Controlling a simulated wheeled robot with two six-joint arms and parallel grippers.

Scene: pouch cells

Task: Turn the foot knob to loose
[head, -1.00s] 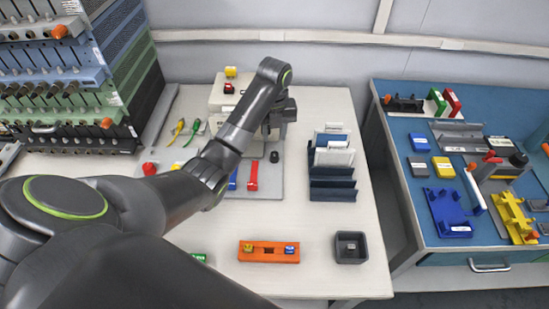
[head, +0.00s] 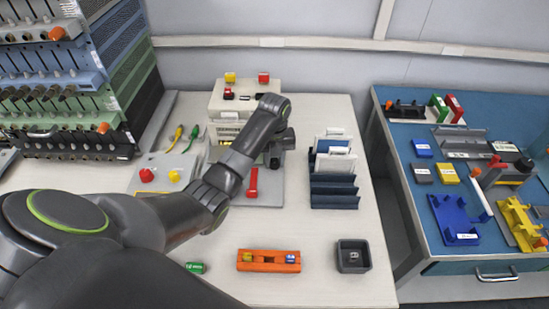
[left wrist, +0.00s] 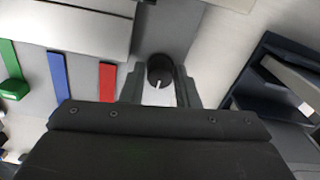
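The black foot knob (left wrist: 160,70), round with a white pointer line, sits on a grey plate in the left wrist view. The line points toward the bottom of that picture, slightly left. My left gripper (left wrist: 160,88) is open, with one finger on each side of the knob in the picture. I cannot tell whether the fingers touch it. In the head view my left gripper (head: 276,152) hangs low over the right part of the grey station plate (head: 270,198), largely covering the knob. No setting label is readable. My right gripper is not in view.
A red bar (left wrist: 107,82), a blue bar (left wrist: 58,76) and a green bar (left wrist: 12,74) lie left of the knob. A dark slotted rack (head: 333,190) stands to the right. An orange holder (head: 268,267) and a dark bin (head: 352,257) stand in front.

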